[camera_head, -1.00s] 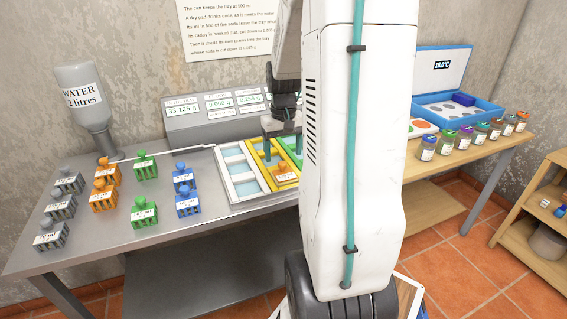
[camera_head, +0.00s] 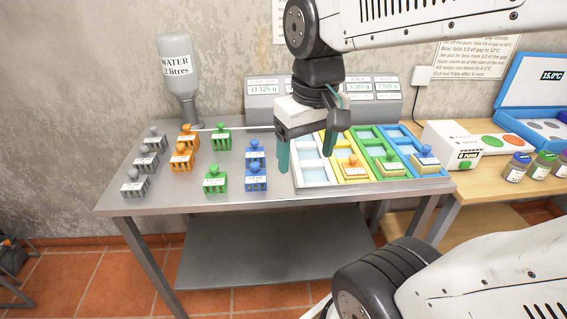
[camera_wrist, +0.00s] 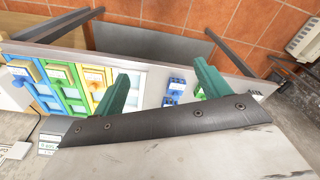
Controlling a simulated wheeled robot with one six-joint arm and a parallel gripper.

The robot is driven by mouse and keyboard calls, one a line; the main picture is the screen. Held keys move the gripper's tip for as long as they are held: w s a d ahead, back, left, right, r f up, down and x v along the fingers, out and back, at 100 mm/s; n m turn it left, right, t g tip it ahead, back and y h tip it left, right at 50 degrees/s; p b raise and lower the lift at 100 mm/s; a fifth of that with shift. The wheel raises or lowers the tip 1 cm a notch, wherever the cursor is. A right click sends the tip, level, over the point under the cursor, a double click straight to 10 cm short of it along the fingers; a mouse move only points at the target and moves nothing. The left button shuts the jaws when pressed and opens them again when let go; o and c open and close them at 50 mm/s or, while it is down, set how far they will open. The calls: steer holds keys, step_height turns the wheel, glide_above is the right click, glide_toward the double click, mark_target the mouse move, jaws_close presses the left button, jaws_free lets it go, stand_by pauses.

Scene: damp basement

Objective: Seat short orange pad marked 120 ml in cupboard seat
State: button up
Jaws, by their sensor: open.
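Two orange pads with knobs and white labels stand on the left of the metal table, a rear one (camera_head: 187,138) and a front one (camera_head: 181,158). A third orange pad (camera_head: 352,167) sits in the front of the tray's yellow column (camera_head: 349,182). Their labels are too small to read, so I cannot tell which is marked 120 ml or which seat is the cupboard's.
Grey pads (camera_head: 135,184), green pads (camera_head: 215,181) and blue pads (camera_head: 255,178) stand left of the tray. A water bottle (camera_head: 176,70) and grey display box (camera_head: 262,92) stand behind. A white box (camera_head: 449,143) is at right.

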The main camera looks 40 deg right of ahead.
steer(key=s+a+n, duration=0.1)
steer(key=s+a, duration=0.3)
steer(key=s, duration=0.1)
steer(key=shift+s+a+f+n, duration=0.2)
steer(key=shift+f+n, duration=0.1)
steer(key=shift+f, duration=0.15)
